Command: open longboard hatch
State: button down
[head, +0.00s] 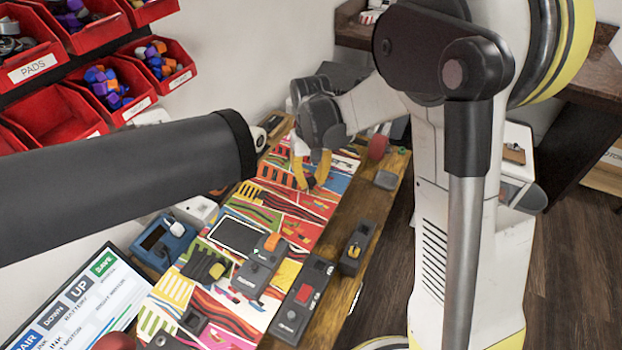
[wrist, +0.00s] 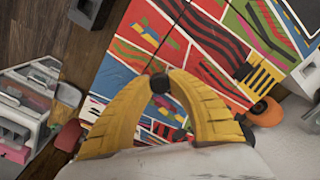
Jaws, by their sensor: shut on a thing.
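The longboard (head: 292,202) lies deck-up on the wooden bench, with a colourful striped pattern. In the wrist view, its patterned deck (wrist: 205,85) lies right below my gripper, with a thin dark seam running across it. My gripper (head: 311,186) is at the far end of the board, its yellow fingers pointing down. In the wrist view, the fingertips of my gripper (wrist: 161,84) come together on a small dark part at the deck. The fingers hide most of this part, so I cannot tell its shape. The hatch panel does not stand visibly raised.
A red wheel (head: 377,147) shows beside the board's far end, and an orange wheel (wrist: 264,112) shows in the wrist view. Several devices, including a grey one with an orange knob (head: 260,270), lie on the near deck. A lit screen (head: 80,300) stands at the lower left. Red bins (head: 110,85) hang above.

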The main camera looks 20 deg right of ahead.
jog(key=shift+r, duration=0.1)
jog(key=shift+w+a+r+g+h+p, duration=0.25)
jog(key=shift+r+g+h+p, duration=0.25)
jog(key=shift+r, duration=0.2)
jog(key=shift+w+a+r+g+h+p, duration=0.2)
jog(key=shift+r+g+h+p, duration=0.3)
jog(key=shift+r, duration=0.15)
jog(key=shift+w+a+r+g+h+p, duration=0.2)
jog(key=shift+w+a+r+g+h, duration=0.15)
jog(key=shift+r+g+h, duration=0.25)
jog(key=shift+w+a+r+g+h+p, duration=0.15)
jog(key=shift+w+a+r+g+h, duration=0.15)
jog(key=shift+r+g+h, duration=0.3)
jog(key=shift+r, duration=0.1)
jog(key=c, duration=1.2)
grip_release()
jog(key=shift+o, duration=0.2)
jog(key=v, duration=1.2)
